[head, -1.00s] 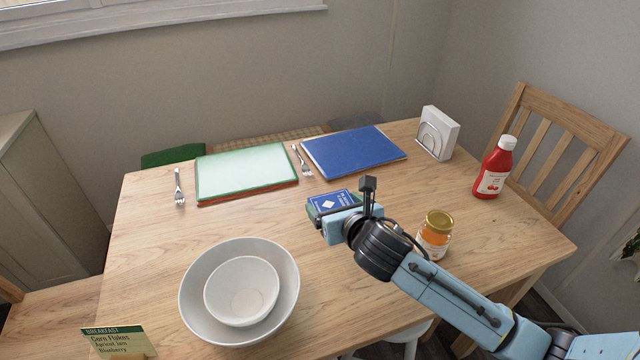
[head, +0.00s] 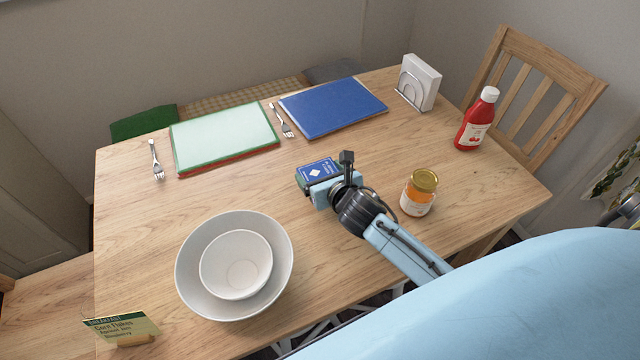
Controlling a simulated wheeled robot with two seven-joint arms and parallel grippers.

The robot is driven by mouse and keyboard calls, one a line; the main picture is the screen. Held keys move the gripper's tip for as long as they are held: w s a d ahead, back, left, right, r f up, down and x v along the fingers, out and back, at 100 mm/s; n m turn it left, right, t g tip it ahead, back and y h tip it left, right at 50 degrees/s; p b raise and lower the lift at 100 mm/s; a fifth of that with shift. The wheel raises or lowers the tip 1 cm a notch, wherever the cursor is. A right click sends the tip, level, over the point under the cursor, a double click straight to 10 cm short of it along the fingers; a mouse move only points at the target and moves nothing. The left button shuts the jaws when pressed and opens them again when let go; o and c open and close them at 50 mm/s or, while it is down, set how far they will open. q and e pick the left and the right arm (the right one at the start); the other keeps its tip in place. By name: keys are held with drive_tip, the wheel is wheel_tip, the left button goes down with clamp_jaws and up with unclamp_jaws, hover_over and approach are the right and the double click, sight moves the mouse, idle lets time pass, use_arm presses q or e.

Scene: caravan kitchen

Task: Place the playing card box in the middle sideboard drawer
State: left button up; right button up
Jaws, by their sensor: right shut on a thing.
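The playing card box (head: 318,170) is blue with a white diamond. It is at the middle of the wooden table (head: 140,220). My right gripper (head: 316,180) is shut on the card box; its arm reaches in from the lower right. I cannot tell whether the box touches the table or is slightly above it. My left gripper is not in view. No sideboard drawer can be made out in this view.
Nested white bowls (head: 236,264) stand front left, with a breakfast card (head: 120,328) near them. A jam jar (head: 419,192) is close to the right of my right arm. A ketchup bottle (head: 477,119), napkin holder (head: 418,83), blue placemat (head: 332,107) and green-edged placemat (head: 224,137) lie farther back.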

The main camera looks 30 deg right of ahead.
wheel_tip(320, 180, down, 3)
drive_tip(key=shift+f+b, duration=0.2)
drive_tip(key=shift+b, duration=0.5)
drive_tip(key=shift+f, duration=0.15)
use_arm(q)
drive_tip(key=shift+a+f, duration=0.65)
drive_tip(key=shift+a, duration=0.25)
use_arm(e)
drive_tip(key=shift+f, duration=0.1)
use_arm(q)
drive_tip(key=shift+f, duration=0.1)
use_arm(e)
drive_tip(key=o, duration=0.9)
